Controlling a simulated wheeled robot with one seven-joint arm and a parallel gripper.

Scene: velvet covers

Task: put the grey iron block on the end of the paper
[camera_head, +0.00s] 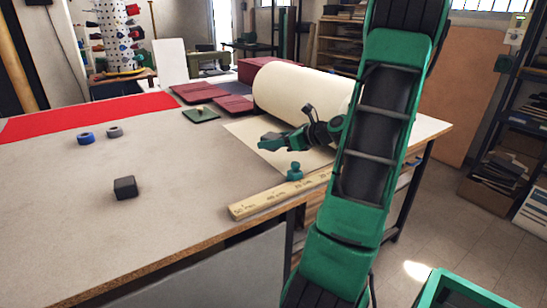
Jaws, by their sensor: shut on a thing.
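The grey iron block (125,187) is a small dark cube standing alone on the table, left of the paper. The cream paper (243,132) comes off a large roll (300,92), and its loose end lies towards the left. My gripper (264,146) is green and low over the edge of the paper's end, well right of the block. It is shut and appears to be on the paper's edge, though the fingertips are small and the grip itself is hard to see. My arm hides part of the roll and paper.
A teal knobbed piece (294,173) stands near the wooden ruler (270,200) at the table's front edge. A blue ring (85,138) and a grey ring (115,132) lie farther left. A green pad (201,115) lies behind the paper. The table (180,205) is clear around the block.

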